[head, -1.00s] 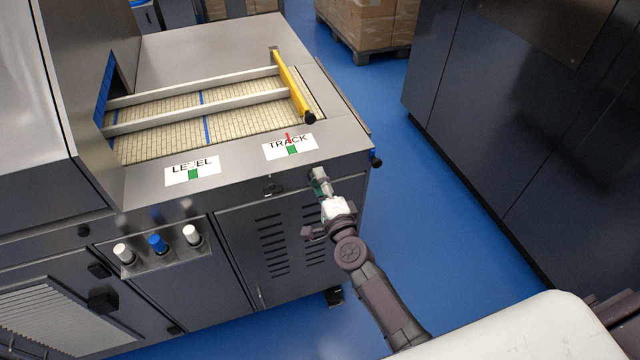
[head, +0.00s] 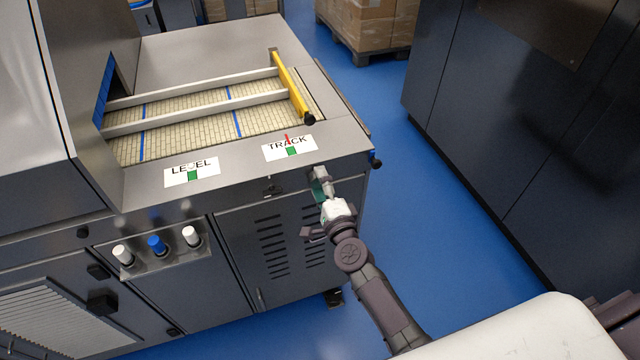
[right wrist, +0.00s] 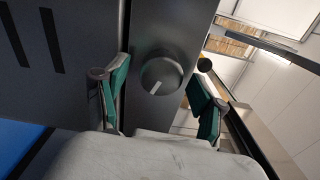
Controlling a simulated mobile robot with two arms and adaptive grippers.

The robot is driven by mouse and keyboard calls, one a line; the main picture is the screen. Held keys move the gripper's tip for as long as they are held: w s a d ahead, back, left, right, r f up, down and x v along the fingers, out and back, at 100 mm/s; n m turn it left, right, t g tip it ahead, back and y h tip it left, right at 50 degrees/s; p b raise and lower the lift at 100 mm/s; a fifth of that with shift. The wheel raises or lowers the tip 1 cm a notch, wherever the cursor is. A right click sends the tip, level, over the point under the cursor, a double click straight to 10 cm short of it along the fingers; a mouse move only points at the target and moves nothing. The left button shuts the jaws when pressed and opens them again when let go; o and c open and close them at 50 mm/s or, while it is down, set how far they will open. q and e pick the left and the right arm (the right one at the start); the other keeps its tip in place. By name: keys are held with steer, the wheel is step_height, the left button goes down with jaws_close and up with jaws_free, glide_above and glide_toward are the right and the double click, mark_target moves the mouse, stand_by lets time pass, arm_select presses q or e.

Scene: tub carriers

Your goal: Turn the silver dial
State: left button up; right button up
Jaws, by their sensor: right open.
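The dial (right wrist: 161,72) is a round knob with a white pointer mark, on the machine's front face in the right wrist view. It looks dark grey there, in shade. In the head view the dial (head: 319,172) sits below the TRACK label, partly hidden by my gripper. My right gripper (head: 323,188) is in front of it, pointing at the face. In the right wrist view the green-padded fingers (right wrist: 158,84) are open, one on each side of the dial. I see gaps between pads and dial; contact is not visible. My left gripper is out of view.
The TRACK label (head: 289,147) has a red needle near a green block; a LEVEL label (head: 192,171) is to its left. White and blue knobs (head: 157,243) are lower left. Blue floor (head: 440,200) is clear at right.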

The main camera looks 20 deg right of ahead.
steer(key=s, duration=1.2)
steer(key=shift+d, duration=0.2)
steer(key=s+f+n+g, duration=0.3)
steer(key=s+f+n, duration=0.1)
steer(key=f, duration=0.6)
steer(key=s+f+n+g+y, duration=0.1)
steer(key=s+f+n+g, duration=0.25)
steer(key=f, duration=0.75)
steer(key=s+f+n+g, duration=0.2)
steer(key=s+f+n, duration=0.3)
steer(key=f, duration=0.5)
steer(key=s+d+f+n+g, duration=0.2)
steer(key=s+f, duration=0.3)
steer(key=s, duration=0.3)
steer(key=s+d+f+n+g+h, duration=0.1)
steer(key=s+d+f+n+g, duration=0.1)
steer(key=s+f, duration=0.3)
steer(key=s+d+f+n+g, duration=0.1)
steer(key=s+f+n+g, duration=0.3)
steer(key=s, duration=0.9)
steer(key=shift+d+f+n+h, duration=0.3)
steer(key=shift+d+f+n, duration=0.1)
steer(key=shift+f, duration=0.15)
steer(key=shift+g, duration=0.25)
